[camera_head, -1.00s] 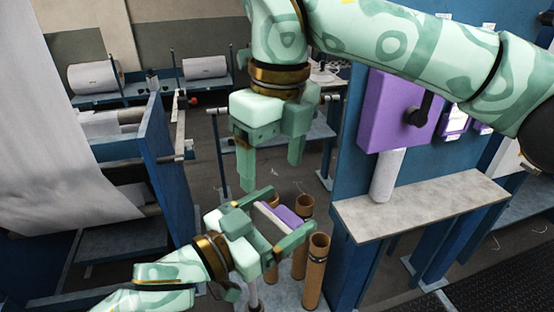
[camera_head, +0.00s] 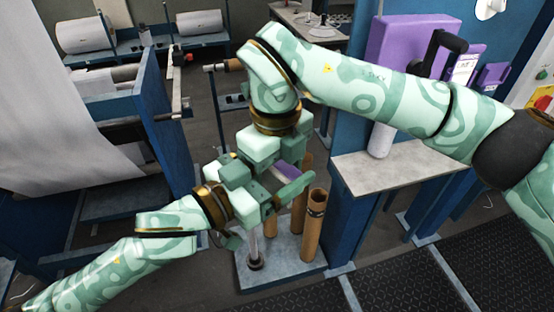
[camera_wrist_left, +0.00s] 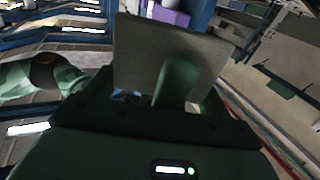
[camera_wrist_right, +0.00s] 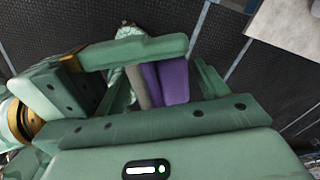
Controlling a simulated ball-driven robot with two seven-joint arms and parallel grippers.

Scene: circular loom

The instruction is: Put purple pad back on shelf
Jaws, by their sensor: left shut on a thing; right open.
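The purple pad (camera_head: 287,170) has a grey layer beside it and is held in my left gripper (camera_head: 278,190), low in the middle of the head view. My right gripper (camera_head: 262,172) is open, coming down from above over the pad and partly hiding it. In the right wrist view the pad (camera_wrist_right: 172,80) shows between my right fingers; contact cannot be told. In the left wrist view a grey slab (camera_wrist_left: 135,50) fills the space ahead of my left gripper. A grey shelf (camera_head: 400,165) juts from the blue panel at right.
A white roll (camera_head: 381,140) stands on the shelf below a purple box (camera_head: 400,45) with a black handle. Brown tubes (camera_head: 312,235) stand on a grey base plate (camera_head: 285,265) close under my grippers. A blue loom frame (camera_head: 165,125) is at left. Black mats cover the floor at right.

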